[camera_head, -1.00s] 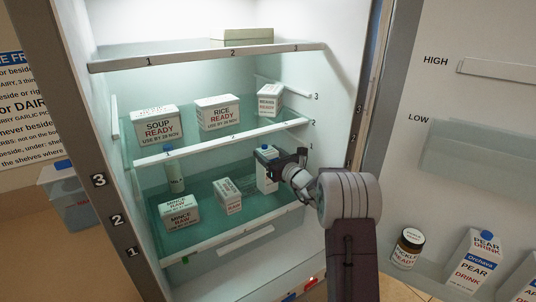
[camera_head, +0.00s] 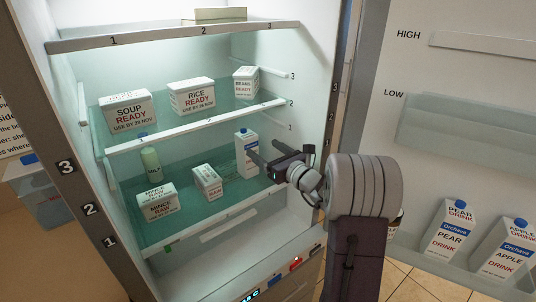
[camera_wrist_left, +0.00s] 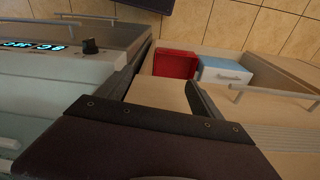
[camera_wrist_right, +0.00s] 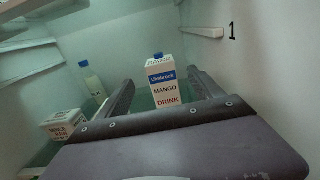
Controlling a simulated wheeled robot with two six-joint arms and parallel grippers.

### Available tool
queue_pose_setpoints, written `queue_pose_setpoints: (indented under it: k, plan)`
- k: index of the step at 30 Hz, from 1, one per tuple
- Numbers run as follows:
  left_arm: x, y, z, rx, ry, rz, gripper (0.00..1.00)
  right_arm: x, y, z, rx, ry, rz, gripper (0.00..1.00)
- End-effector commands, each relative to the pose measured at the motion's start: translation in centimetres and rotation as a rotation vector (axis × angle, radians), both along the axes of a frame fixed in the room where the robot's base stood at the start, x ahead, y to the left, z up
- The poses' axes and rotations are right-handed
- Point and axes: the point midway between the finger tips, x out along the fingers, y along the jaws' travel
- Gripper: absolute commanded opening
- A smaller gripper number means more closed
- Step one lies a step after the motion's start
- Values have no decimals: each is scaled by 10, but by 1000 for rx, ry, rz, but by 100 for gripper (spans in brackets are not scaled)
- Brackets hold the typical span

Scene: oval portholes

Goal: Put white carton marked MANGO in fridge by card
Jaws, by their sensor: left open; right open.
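The white carton marked MANGO (camera_wrist_right: 165,88), with a blue cap and blue band, stands upright on the lowest glass shelf (camera_head: 215,205) of the open fridge. In the head view the carton (camera_head: 243,153) is at the shelf's right side. My right gripper (camera_head: 263,152) is open in front of it. In the right wrist view the carton shows between the open fingers, apparently past their tips and not gripped. My left gripper (camera_wrist_left: 171,63) is open and empty, outside the fridge. The card (camera_head: 14,128) is cut off at the left edge.
Beside the carton are a bottle (camera_head: 151,163) and MINCE (camera_head: 157,203) and another RAW box (camera_head: 207,182). The open door (camera_head: 465,75) holds PEAR (camera_head: 449,230) and APPLE (camera_head: 507,248) cartons.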

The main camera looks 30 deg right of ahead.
Motion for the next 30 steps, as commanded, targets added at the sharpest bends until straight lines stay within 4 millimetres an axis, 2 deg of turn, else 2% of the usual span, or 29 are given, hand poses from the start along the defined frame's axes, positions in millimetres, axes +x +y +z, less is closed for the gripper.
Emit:
queue_pose_setpoints:
  k: [4, 14, 16, 17, 18, 20, 21, 23, 24, 27, 30]
  plan:
    - [0, 0, -1, 0, 0, 0, 76, -11, -1, 0, 0, 0, 0, 76]
    - [0, 0, -1, 0, 0, 0, 76, -12, 3, -2, -7, 7, 11, 76]
    - [0, 0, -1, 0, 0, 0, 76, -14, 24, -12, -51, 45, 73, 76]
    - [0, 0, -1, 0, 0, 0, 76, -16, 40, -20, -88, 73, 123, 76]
    - [0, 0, -1, 0, 0, 0, 76, -22, 68, -35, -157, 122, 213, 76]
    - [0, 0, -1, 0, 0, 0, 76, -42, 118, -66, -305, 209, 390, 76]
    - [0, 0, -1, 0, 0, 0, 76, -64, 150, -90, -430, 264, 530, 76]
    - [0, 0, -1, 0, 0, 0, 76, -105, 188, -126, -646, 328, 757, 76]
    - [0, 0, -1, 0, 0, 0, 76, -135, 203, -148, -799, 354, 904, 76]
    - [0, 0, -1, 0, 0, 0, 76, -203, 212, -192, -1203, 350, 1267, 76]
    - [0, 0, -1, 0, 0, 0, 76, -247, 194, -218, -1601, 246, 1584, 76]
